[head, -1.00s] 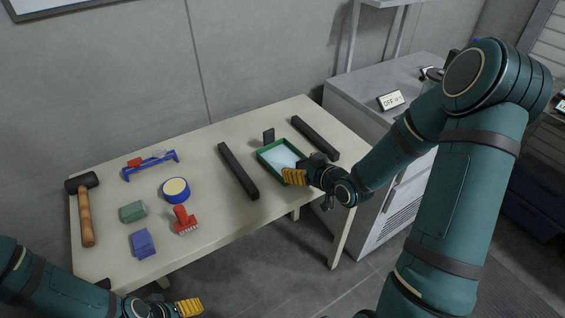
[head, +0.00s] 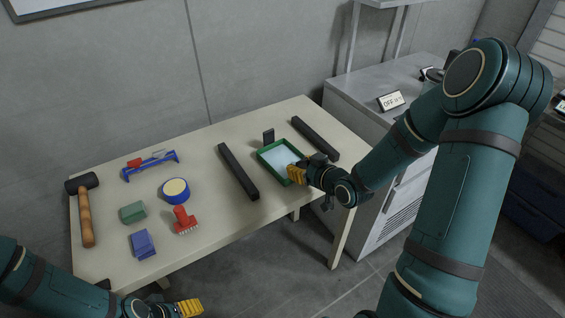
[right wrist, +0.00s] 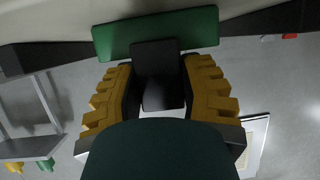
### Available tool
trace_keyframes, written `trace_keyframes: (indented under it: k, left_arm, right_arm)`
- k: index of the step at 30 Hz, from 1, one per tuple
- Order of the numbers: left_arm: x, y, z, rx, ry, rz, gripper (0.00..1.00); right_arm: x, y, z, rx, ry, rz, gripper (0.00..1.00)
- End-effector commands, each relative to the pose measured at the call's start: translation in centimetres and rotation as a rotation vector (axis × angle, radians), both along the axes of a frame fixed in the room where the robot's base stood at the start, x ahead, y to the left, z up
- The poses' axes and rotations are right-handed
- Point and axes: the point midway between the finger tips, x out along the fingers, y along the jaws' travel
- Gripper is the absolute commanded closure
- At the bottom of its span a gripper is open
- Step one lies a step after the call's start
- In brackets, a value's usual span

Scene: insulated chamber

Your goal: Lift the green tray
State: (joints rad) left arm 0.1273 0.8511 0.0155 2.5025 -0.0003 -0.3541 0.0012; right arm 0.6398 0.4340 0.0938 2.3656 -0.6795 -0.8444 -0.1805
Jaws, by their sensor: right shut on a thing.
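The green tray (head: 268,164), with a pale inside, sits on the table between two dark bars. A dark upright tab (head: 268,136) stands at its far end. My right gripper (head: 293,174) is at the tray's near side. In the right wrist view, the green tray wall (right wrist: 200,28) spans the top, and a dark handle (right wrist: 155,60) lies between the yellow fingers (right wrist: 157,92). The gripper is shut on this handle. My left gripper (head: 190,307) is low at the table's front, away from the tray; its opening is unclear.
The dark bars (head: 238,171) (head: 315,138) flank the tray. A mallet (head: 85,215), blue tool (head: 150,165), round tin (head: 175,190), red brush (head: 184,220), green block (head: 132,212) and blue block (head: 142,243) lie to the left. A grey cabinet (head: 365,85) stands right of the table (head: 210,245).

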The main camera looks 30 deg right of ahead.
Motion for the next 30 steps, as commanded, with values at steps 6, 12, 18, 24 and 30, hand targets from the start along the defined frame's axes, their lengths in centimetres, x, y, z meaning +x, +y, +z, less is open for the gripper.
trace_keyframes:
  k: [6,12,18,24,30]
  left_arm:
    - [0.0,0.0,0.8,0.000,0.000,0.000,0.32]
    - [0.0,0.0,1.6,0.000,0.000,0.000,0.32]
    - [0.0,0.0,2.4,0.000,0.000,0.000,0.32]
    - [0.0,0.0,3.2,0.000,0.000,0.000,0.32]
    - [0.0,0.0,3.9,0.000,0.000,0.000,0.32]
  right_arm:
    - [0.0,0.0,1.4,-0.001,-0.003,0.001,1.00]
    - [0.0,0.0,2.6,-0.001,-0.003,0.001,1.00]
    - [0.0,0.0,3.8,0.000,-0.004,0.000,1.00]
    - [0.0,0.0,5.0,-0.001,-0.003,0.001,1.00]
    - [0.0,0.0,6.2,-0.001,-0.003,0.001,1.00]
